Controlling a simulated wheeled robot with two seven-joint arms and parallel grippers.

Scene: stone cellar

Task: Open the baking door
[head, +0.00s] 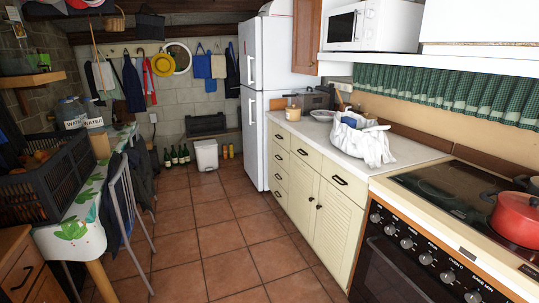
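The oven (440,243) is at the lower right, built in below a glass-top hob (425,187). Its control panel has a row of several silver knobs (407,243). Below the knobs is the dark baking door (384,272), which looks shut against the oven front. The picture's lower edge cuts off most of the door. Neither of my grippers shows in this view.
Cream cabinets with a worktop (345,145) run left of the oven. A red pot (516,215) stands on the hob. A white fridge (262,105) is further back. A table (75,225) with a dark crate (45,185) is at left. The tiled floor (215,235) between is clear.

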